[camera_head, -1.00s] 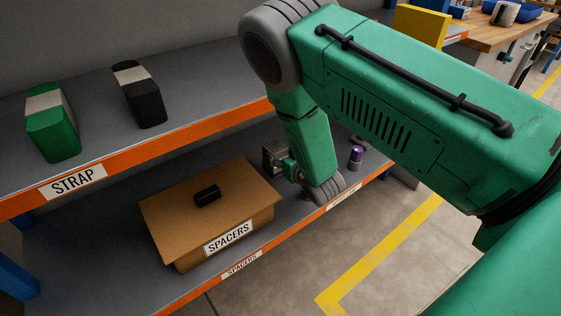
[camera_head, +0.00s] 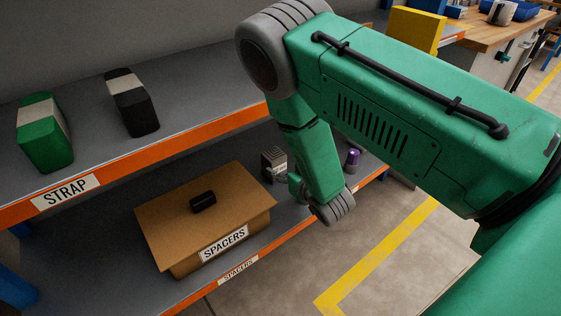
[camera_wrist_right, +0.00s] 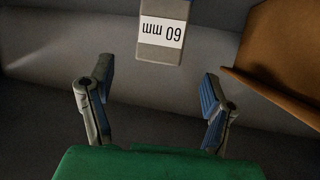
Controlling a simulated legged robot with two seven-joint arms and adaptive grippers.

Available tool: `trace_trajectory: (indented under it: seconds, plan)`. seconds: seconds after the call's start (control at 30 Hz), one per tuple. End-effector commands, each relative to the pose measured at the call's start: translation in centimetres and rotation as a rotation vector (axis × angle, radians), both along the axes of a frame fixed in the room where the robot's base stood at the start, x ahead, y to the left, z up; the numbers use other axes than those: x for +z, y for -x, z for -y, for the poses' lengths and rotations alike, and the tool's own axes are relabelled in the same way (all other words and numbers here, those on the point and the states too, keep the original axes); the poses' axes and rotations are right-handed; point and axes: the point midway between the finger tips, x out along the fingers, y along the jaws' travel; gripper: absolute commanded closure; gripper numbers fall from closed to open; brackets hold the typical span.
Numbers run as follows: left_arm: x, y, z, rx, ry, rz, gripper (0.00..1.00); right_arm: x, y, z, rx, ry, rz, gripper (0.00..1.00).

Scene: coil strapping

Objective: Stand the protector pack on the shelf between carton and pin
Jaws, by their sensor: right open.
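The protector pack (camera_head: 273,157), a small grey block, stands upright on the lower shelf (camera_head: 285,222), between the brown carton (camera_head: 237,192) and the purple-topped pin (camera_head: 353,157). In the right wrist view the pack (camera_wrist_right: 160,45) shows a white label with "60 mm" upside down. My right gripper (camera_wrist_right: 158,78) is open and empty, its two fingers spread, with the pack just beyond the fingertips and apart from them. In the head view my right forearm hides most of the gripper. The carton's edge (camera_wrist_right: 285,65) shows at the right of the wrist view. My left gripper is not in view.
The carton, labelled SPACERS, has a small black object (camera_head: 203,202) on its lid. The upper shelf's orange front edge (camera_head: 180,144) runs above it. A green pack (camera_head: 43,145) and a black pack (camera_head: 140,115) stand on the upper shelf. The floor at right is clear.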

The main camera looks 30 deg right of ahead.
Motion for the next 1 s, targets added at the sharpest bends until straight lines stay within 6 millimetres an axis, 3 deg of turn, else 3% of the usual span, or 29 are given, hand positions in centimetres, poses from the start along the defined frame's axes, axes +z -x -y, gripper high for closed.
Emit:
trace_trajectory:
  seconds: [0.1, 0.3, 0.57, 0.67, 0.77, 0.9, 1.0]
  plan:
    - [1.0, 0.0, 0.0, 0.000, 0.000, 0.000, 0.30, 1.2, 2.6, -0.4, -0.002, 0.000, -0.004, 0.27]
    - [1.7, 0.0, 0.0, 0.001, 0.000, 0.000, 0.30, 2.1, 5.7, -0.7, -0.001, 0.000, -0.002, 0.27]
    - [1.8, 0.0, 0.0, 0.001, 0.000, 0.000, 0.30, 2.4, 7.0, -0.7, -0.001, -0.001, -0.002, 0.27]
    - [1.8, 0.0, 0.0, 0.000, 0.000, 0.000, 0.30, 1.4, 7.9, -0.8, -0.007, 0.001, -0.060, 0.27]
    - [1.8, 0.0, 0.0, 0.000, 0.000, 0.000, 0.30, -1.5, 10.7, -1.2, -0.011, 0.006, -0.230, 0.27]
    - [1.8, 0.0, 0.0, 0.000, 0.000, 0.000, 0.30, -6.1, 17.9, -2.7, 0.017, 0.012, -0.588, 0.27]
    - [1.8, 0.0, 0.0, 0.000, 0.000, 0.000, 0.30, -8.1, 24.0, -4.3, 0.073, 0.011, -0.845, 0.27]
